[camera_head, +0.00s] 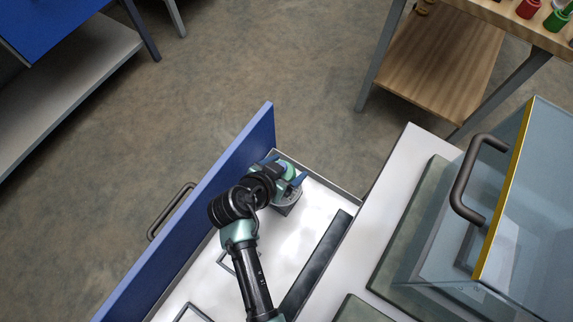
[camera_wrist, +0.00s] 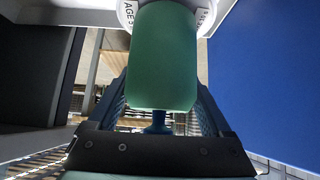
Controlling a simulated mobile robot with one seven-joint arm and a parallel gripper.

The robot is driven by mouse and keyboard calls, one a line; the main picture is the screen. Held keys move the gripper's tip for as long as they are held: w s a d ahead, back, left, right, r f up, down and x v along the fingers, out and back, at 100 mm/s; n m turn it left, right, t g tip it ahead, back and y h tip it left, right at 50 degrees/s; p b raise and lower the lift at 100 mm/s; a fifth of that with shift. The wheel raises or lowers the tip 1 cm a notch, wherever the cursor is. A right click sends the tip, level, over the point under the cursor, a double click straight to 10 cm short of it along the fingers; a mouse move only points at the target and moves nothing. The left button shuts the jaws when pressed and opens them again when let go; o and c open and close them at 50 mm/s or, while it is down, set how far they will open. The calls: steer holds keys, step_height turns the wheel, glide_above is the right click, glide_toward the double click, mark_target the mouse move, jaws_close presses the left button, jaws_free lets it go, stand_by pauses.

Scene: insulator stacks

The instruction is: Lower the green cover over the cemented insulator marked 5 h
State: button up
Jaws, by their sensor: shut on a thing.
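My gripper (camera_head: 284,171) is at the far end of an open drawer, with its blue fingers shut on the green cover (camera_head: 288,168). In the wrist view the smooth green cover (camera_wrist: 162,60) fills the middle between the fingers. A small blue stem (camera_wrist: 157,123) shows at its lower end. At its upper end is a white round piece (camera_wrist: 205,16) with black lettering, partly readable as "AGE 5". The insulator itself is not clearly seen, and I cannot tell how far the cover is over it. A grey block with dark marks (camera_head: 288,204) sits just below the gripper.
The blue drawer front (camera_head: 190,225) stands close on the left, and a dark bar (camera_head: 316,262) lies along the drawer's right side. A glass-walled box (camera_head: 535,200) with a dark handle (camera_head: 468,185) stands on the right. A wooden shelf (camera_head: 440,60) is at the back.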

steer(key=shift+f, duration=0.3)
steer(key=o, duration=1.2)
steer(key=shift+c, duration=0.2)
steer(key=shift+r, duration=0.1)
steer(key=p+v, duration=0.2)
steer(key=v, duration=1)
steer(key=shift+s+a+r, duration=0.2)
steer(key=shift+s+a, duration=0.05)
steer(key=shift+s, duration=0.05)
